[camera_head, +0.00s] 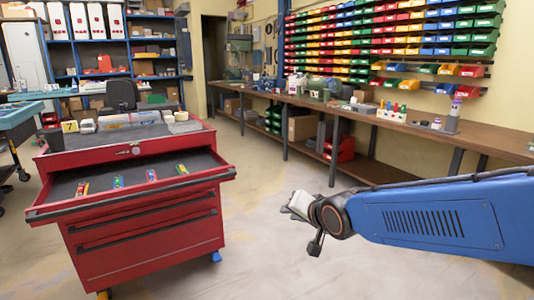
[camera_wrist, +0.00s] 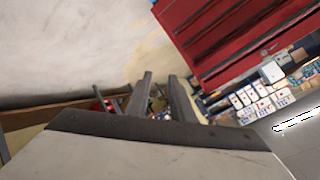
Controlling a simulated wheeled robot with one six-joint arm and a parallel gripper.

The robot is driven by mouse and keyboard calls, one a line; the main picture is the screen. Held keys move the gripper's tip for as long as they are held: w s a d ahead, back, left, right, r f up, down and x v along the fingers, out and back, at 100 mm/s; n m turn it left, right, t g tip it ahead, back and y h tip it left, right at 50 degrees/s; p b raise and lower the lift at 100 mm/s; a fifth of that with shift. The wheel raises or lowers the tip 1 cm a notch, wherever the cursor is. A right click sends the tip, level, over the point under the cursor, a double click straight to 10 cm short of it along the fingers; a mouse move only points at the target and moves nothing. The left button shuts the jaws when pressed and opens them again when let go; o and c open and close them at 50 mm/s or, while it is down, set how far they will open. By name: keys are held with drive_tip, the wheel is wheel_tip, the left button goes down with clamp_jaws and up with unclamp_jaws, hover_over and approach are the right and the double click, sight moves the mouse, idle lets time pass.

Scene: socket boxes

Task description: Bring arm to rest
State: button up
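My blue arm reaches in from the right in the head view, with my gripper (camera_head: 296,206) in mid-air over the floor, right of the red tool cabinet (camera_head: 143,228) and apart from it. In the wrist view my gripper (camera_wrist: 160,80) has its two dark fingers apart, with background showing between them and nothing held. The cabinet's top drawer (camera_head: 135,206) is pulled out. Small red-yellow, green, blue and red-green items lie in a row in it.
A long wooden workbench (camera_head: 408,122) with boxes and small parts runs along the right wall, below rows of coloured bins (camera_head: 400,40). A black chair (camera_head: 122,95) and shelves stand behind the cabinet. The floor (camera_head: 265,245) between cabinet and arm is clear.

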drive_tip(key=s+d+f+n+g+h, duration=0.2)
drive_tip(key=s+d+g+h, duration=0.15)
drive_tip(key=s+d, duration=1.05)
drive_tip(key=s+d+f+n+g, duration=0.1)
drive_tip(key=s+d, duration=0.3)
drive_tip(key=s, duration=0.2)
drive_tip(key=s+d+f+n+g+h, duration=0.1)
drive_tip(key=s+d+f, duration=0.1)
drive_tip(key=s+d, duration=0.2)
drive_tip(key=s, duration=0.3)
drive_tip(key=shift+s+f, duration=0.15)
drive_tip(key=shift+f, duration=0.1)
drive_tip(key=shift+a, duration=0.1)
